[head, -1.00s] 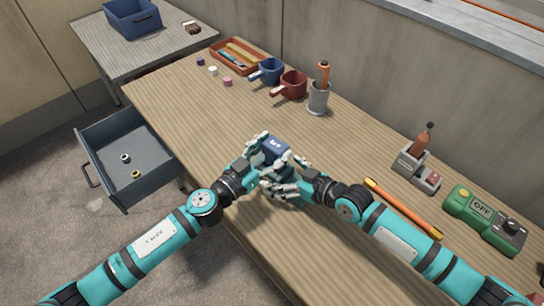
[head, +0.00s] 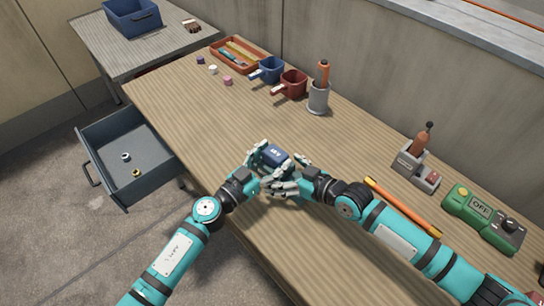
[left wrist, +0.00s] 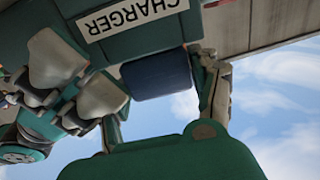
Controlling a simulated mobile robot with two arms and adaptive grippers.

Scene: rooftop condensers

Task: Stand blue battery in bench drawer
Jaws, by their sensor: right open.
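The blue battery (head: 276,153) is a dark blue block with white marks on its top, between my two hands over the near part of the bench. My left gripper (head: 263,166) is around it and appears shut on it; the left wrist view shows the battery (left wrist: 157,75) between its fingers. My right gripper (head: 287,174) is open close beside the battery, its fingers overlapping those of my left gripper. The grey bench drawer (head: 165,158) is pulled out at left, with two small rings inside. The battery's lower part is hidden.
Small caps lie near the far left edge. The bench stretch between drawer and mugs is clear.

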